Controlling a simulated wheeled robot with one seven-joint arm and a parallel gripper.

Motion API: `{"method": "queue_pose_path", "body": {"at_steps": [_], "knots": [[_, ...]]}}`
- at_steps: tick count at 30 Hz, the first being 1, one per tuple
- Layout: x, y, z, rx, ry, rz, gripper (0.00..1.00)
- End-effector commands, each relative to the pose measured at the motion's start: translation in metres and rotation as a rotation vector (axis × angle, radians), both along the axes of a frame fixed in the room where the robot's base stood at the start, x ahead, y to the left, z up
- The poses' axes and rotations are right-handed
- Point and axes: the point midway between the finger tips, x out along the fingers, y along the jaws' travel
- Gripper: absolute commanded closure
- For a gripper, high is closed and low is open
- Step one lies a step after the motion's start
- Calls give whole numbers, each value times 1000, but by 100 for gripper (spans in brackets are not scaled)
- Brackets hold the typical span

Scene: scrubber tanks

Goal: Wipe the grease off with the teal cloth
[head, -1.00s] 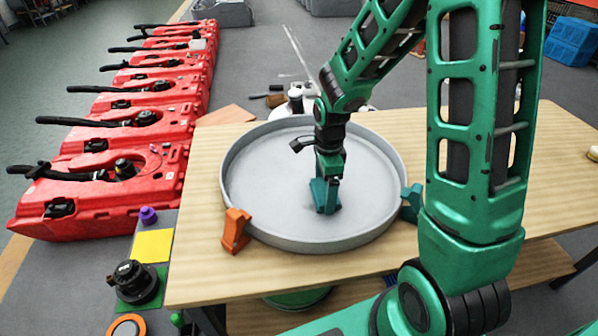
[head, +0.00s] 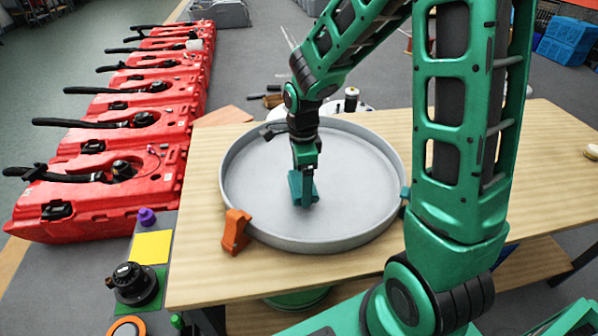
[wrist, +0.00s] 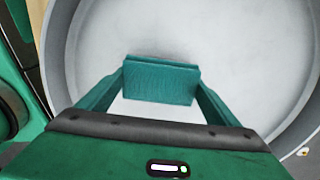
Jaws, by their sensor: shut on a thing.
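The teal cloth (head: 309,192) is a folded pad between the fingers of my gripper (head: 301,176). In the wrist view the cloth (wrist: 160,82) spans the gap between both fingertips. My gripper is shut on it, over the left-middle part of the floor of a round grey tray (head: 365,215). I cannot tell whether the cloth touches the tray floor. The tray floor looks pale grey with faint mottling; I cannot make out a distinct grease patch. The cloth and gripper hide a little of the floor.
An orange clamp (head: 236,231) grips the tray's front-left rim, and a teal one (head: 404,194) sits at its right rim. The tray stands on a wooden table (head: 205,270). Red tanks (head: 110,190) line the left.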

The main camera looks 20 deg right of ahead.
Motion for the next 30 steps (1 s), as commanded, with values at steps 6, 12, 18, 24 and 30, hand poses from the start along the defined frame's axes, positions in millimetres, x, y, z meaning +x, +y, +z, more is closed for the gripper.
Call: {"method": "queue_pose_path", "body": {"at_steps": [6, 12, 18, 24, 30], "knots": [[1, -3, 21, 0, -3, -4, 39], [0, -6, 39, 0, -2, -9, 39], [0, -9, 49, 0, 0, -13, 39], [0, -9, 49, 0, 0, -14, 39], [-1, -10, 49, 0, 0, -14, 39]]}}
